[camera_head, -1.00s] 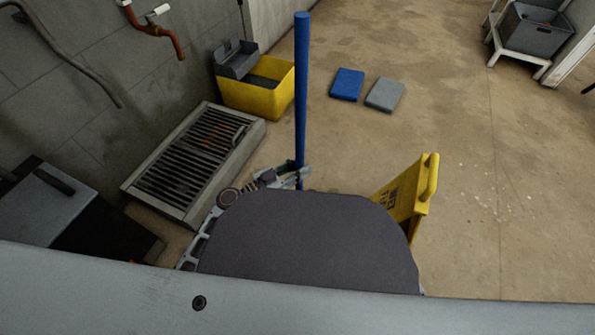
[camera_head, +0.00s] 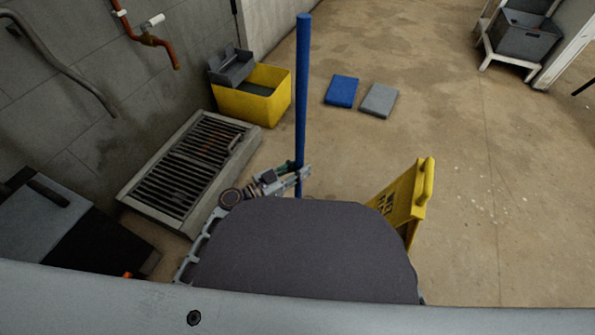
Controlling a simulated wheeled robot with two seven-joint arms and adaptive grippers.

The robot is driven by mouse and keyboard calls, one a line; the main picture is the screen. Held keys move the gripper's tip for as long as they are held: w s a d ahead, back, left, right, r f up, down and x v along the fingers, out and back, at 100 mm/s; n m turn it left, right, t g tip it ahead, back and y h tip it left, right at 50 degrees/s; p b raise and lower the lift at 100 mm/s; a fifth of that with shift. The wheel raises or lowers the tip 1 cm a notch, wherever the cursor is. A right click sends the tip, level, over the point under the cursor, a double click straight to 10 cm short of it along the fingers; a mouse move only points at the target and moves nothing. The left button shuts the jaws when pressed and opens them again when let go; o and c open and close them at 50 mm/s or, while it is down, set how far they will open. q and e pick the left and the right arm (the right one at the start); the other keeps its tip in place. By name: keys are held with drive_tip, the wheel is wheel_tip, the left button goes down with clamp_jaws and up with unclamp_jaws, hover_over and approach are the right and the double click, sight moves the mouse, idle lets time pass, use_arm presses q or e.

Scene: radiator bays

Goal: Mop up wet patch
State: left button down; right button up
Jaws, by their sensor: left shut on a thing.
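A blue mop handle (camera_head: 302,90) stands nearly upright in the middle of the view. My left gripper (camera_head: 301,174) is shut on the handle low in the visible part. The mop head and the handle's lower end are hidden behind my own dark body part. A yellow mop bucket (camera_head: 271,105) with a grey wringer (camera_head: 232,68) stands by the wall, left of the handle. A yellow wet floor sign (camera_head: 406,200) stands right of my gripper. I cannot make out a clear wet patch on the floor. My right gripper is not in view.
A grated floor drain (camera_head: 185,165) with a raised kerb lies left of my gripper. A blue pad (camera_head: 341,91) and a grey pad (camera_head: 379,100) lie on the floor beyond. A grey crate (camera_head: 527,37) sits on a white stand at top right. The floor at right is mostly open, with pale specks.

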use_arm(q)
drive_tip(key=shift+w+d, duration=0.2)
drive_tip(key=shift+w, duration=0.45)
drive_tip(key=shift+w+d, duration=0.15)
drive_tip(key=shift+w, duration=0.45)
drive_tip(key=shift+w, duration=0.15)
drive_tip(key=shift+w+d+r, duration=0.1)
drive_tip(key=shift+w+d, duration=0.4)
drive_tip(key=shift+w, duration=0.4)
drive_tip(key=shift+w+d+r, duration=0.1)
drive_tip(key=shift+w+d, duration=0.35)
drive_tip(key=shift+w, duration=0.5)
drive_tip(key=shift+w+d+f, duration=0.1)
drive_tip(key=shift+w+d, duration=0.2)
drive_tip(key=shift+w, duration=0.3)
drive_tip(key=shift+w+d, duration=0.25)
drive_tip(key=shift+w, duration=0.4)
drive_tip(key=shift+w+d+f, duration=0.1)
drive_tip(key=shift+w+d, duration=0.2)
drive_tip(key=shift+w, duration=0.3)
